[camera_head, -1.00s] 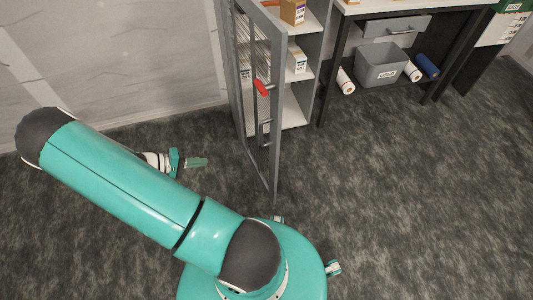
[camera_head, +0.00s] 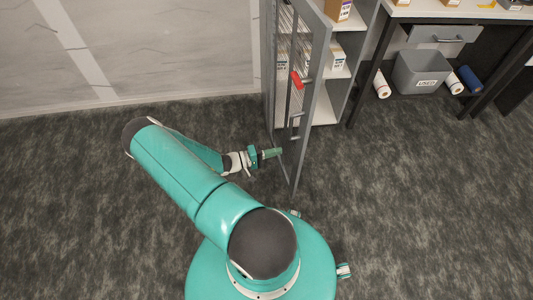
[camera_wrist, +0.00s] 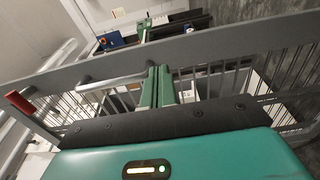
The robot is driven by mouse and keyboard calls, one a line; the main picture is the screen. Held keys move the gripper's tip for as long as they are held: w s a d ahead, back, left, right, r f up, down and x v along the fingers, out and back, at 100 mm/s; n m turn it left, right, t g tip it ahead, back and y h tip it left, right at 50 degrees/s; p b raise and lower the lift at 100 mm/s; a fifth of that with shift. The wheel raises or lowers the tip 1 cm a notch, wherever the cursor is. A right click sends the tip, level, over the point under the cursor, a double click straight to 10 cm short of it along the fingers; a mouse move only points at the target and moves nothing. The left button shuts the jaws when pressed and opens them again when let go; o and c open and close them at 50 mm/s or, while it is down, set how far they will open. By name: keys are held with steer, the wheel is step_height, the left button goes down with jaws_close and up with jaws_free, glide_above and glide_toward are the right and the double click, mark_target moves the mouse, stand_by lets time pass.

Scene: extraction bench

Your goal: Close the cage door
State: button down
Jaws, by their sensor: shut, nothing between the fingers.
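The cage door (camera_head: 312,95) is a grey framed panel that stands open from the grey cabinet, seen nearly edge-on in the head view. It has a red-tipped handle (camera_head: 297,80) and grey bars. My gripper (camera_head: 279,152) is shut and empty at the left face of the door, low down near its free edge. In the wrist view the door's grey frame (camera_wrist: 220,43) crosses the picture, and my green fingers (camera_wrist: 157,88) lie over it beside a metal bar handle (camera_wrist: 112,82). Whether they touch the door I cannot tell. The red handle end (camera_wrist: 18,101) shows at left.
The cabinet shelves (camera_head: 325,110) hold boxes (camera_head: 338,57). To the right, a bench (camera_head: 450,14) has a grey bin (camera_head: 420,72) and rolls (camera_head: 470,79) under it. The carpet (camera_head: 420,190) right of the door is clear. A pale wall (camera_head: 160,50) stands at the left.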

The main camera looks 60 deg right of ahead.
mark_target(301, 145)
steer(key=x, duration=0.7)
steer(key=shift+s+d, duration=0.25)
steer(key=shift+s, duration=0.05)
steer(key=shift+s+d, duration=0.1)
steer(key=shift+s, duration=0.05)
